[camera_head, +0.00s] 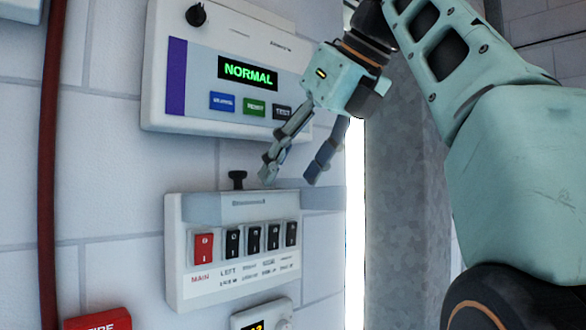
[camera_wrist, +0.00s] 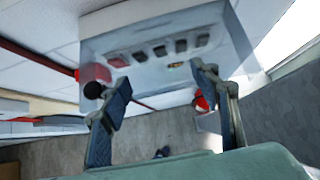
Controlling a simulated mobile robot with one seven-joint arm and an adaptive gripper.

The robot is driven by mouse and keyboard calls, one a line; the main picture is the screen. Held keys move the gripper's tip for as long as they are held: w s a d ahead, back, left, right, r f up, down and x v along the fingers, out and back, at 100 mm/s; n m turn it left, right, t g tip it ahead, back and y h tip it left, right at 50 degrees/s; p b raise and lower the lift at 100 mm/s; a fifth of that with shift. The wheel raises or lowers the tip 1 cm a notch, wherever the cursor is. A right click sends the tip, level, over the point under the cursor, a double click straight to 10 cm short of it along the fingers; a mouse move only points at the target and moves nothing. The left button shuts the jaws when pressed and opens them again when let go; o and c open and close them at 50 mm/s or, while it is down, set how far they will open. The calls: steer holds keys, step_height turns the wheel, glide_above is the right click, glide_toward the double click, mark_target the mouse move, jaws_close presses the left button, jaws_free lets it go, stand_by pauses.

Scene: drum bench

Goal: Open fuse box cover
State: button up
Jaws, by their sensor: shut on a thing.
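The fuse box (camera_head: 232,284) is a pale wall box with a red switch and several black switches. Its cover (camera_head: 318,198) looks like a clear, bluish pane along the top, seen nearly edge-on, jutting out from the box; its exact tilt is hard to tell. A black knob (camera_head: 237,179) stands up at the cover's left part and shows in the wrist view (camera_wrist: 94,90). My gripper (camera_head: 290,178) is just above the cover, right of the knob, shut on the cover with its fingers spread apart. The contact is hard to make out. In the wrist view the switches show beyond the fingertips (camera_wrist: 160,76).
A control panel (camera_head: 205,71) with a green NORMAL display is on the wall above, close to my gripper. A red pipe (camera_head: 48,160) runs down the left. A red FIRE box (camera_head: 97,319) and another small device (camera_head: 262,316) sit below. A grey column (camera_head: 405,200) stands right.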

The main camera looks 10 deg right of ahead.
steer(key=o, duration=1.3)
steer(key=shift+a, duration=0.1)
steer(key=shift+c, duration=0.2)
steer(key=o, duration=0.5)
steer(key=shift+w+a+f, duration=0.1)
steer(key=shift+w, duration=0.1)
steer(key=shift+c, duration=0.2)
steer(key=shift+s, duration=0.1)
steer(key=s+d+r, duration=0.1)
steer(key=s+d, duration=0.6)
steer(key=s, duration=0.3)
steer(key=shift+s+d, duration=0.2)
steer(key=shift+d, duration=0.15)
